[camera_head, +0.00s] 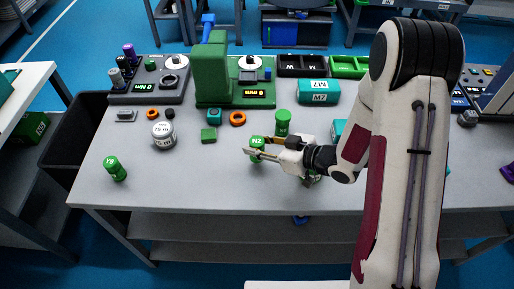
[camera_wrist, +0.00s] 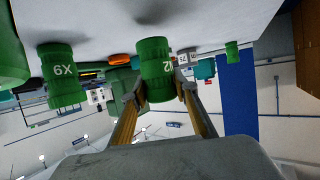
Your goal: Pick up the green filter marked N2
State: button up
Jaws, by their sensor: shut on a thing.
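The green filter marked N2 (camera_head: 257,149) is upright near the middle of the table (camera_head: 225,178) in the head view. My gripper (camera_head: 262,149) reaches it from the right and is shut on it. In the wrist view the same green filter (camera_wrist: 154,62) sits between the two fingers (camera_wrist: 158,88), its mark partly hidden by a finger. Whether its base touches the table cannot be told. Another green filter (camera_head: 282,122) stands just behind it, and one more (camera_head: 115,168) is at the front left of the table.
A green block-shaped machine (camera_head: 211,75), grey station (camera_head: 150,88) and teal M7 box (camera_head: 319,92) stand at the back. The front left-middle of the table is clear.

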jog(key=shift+r, duration=3.7)
